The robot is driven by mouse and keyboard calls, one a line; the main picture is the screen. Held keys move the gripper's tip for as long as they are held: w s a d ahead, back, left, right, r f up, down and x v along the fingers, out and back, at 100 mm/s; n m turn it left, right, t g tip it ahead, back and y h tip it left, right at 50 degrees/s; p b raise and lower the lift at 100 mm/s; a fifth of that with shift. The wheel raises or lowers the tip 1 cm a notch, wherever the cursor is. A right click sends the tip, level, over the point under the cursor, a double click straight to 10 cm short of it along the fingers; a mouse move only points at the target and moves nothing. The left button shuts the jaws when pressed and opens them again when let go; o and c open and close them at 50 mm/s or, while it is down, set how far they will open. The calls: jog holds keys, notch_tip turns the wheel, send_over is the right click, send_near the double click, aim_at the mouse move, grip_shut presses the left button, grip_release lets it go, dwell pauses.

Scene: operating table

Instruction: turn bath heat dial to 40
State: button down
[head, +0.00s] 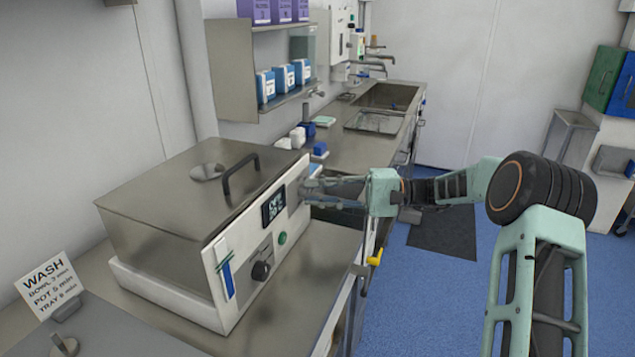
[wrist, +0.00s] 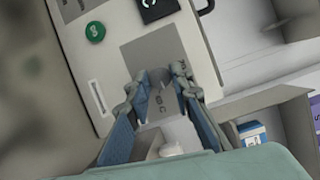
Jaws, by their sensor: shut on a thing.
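The bath (head: 165,215) is a metal box with a lid, a black handle and a white front panel, on the counter. My gripper (head: 306,190) reaches in from the right to the panel's right end. The dial is hidden behind the gripper in the head view.
The panel also has a dark display (head: 273,206), a green button (head: 282,238) and a black knob (head: 261,270). A WASH card (head: 47,285) stands at the left.

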jog(key=m+y+p, duration=0.1)
jog(key=m, duration=0.2)
jog(key=m+t+y+p, duration=0.1)
jog(key=m+p, duration=0.1)
jog(key=m, duration=0.1)
jog(key=shift+f+m, duration=0.15)
jog(key=shift+m, duration=0.15)
dwell(0.4)
jog(key=c, duration=1.7)
grip_release()
jog(key=d+f, duration=0.1)
jog(key=d, duration=0.6)
jog(key=d+f, duration=0.1)
jog(key=d, duration=0.3)
jog(key=shift+s+d+f, duration=0.2)
jog(key=shift+d+f, duration=0.15)
